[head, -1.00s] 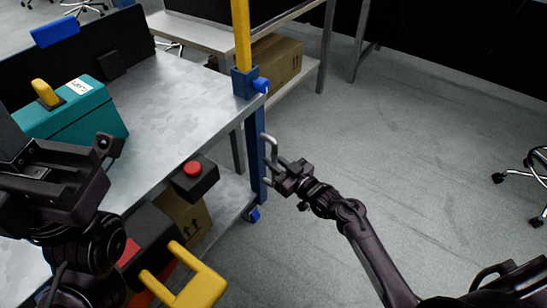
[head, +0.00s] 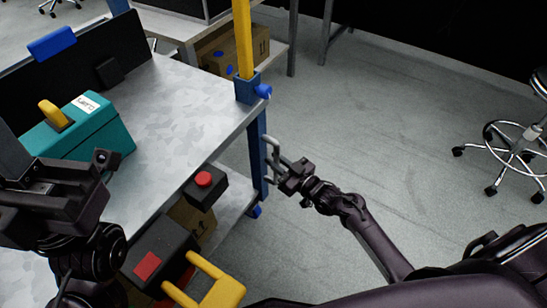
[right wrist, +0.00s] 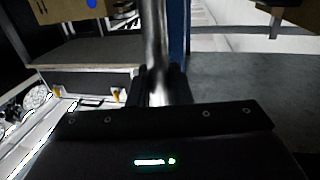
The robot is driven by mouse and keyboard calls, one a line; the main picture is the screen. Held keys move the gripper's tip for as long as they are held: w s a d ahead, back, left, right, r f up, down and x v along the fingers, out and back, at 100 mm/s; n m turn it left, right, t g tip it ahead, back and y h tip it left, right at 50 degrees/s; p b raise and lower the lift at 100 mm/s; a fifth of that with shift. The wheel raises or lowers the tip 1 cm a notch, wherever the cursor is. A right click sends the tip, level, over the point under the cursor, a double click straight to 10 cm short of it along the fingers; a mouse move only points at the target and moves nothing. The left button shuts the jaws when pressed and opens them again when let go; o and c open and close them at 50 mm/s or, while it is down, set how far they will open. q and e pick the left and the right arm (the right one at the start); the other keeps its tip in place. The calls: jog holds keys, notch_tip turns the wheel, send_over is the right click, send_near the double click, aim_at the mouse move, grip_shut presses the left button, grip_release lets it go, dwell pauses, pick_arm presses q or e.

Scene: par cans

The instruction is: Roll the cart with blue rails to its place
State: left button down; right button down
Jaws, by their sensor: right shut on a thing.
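The cart (head: 190,110) has a grey metal top, a blue corner leg (head: 257,150) and a blue caster at its foot. A yellow post (head: 243,40) rises from a blue socket at its corner. My right gripper (head: 276,162) is shut on the silver handle (head: 270,147) beside the blue leg. In the right wrist view the handle (right wrist: 157,60) runs upright between the fingers. My left gripper (head: 60,185) is at the left, over the cart's near side; its fingertips cannot be made out. I see no blue rails clearly beyond the leg and socket.
A teal case (head: 85,130) with a yellow handle stands on the cart top. A black box with a red button (head: 204,180) juts from the front edge. A shelf with a cardboard box (head: 235,50) is behind. A stool (head: 530,135) stands right. Floor between is open.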

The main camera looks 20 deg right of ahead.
jog(key=shift+s+d+f, duration=0.1)
jog(key=shift+s+d, duration=0.2)
jog(key=shift+s, duration=0.05)
jog(key=c, duration=1.4)
grip_release()
jog(key=shift+o, duration=0.2)
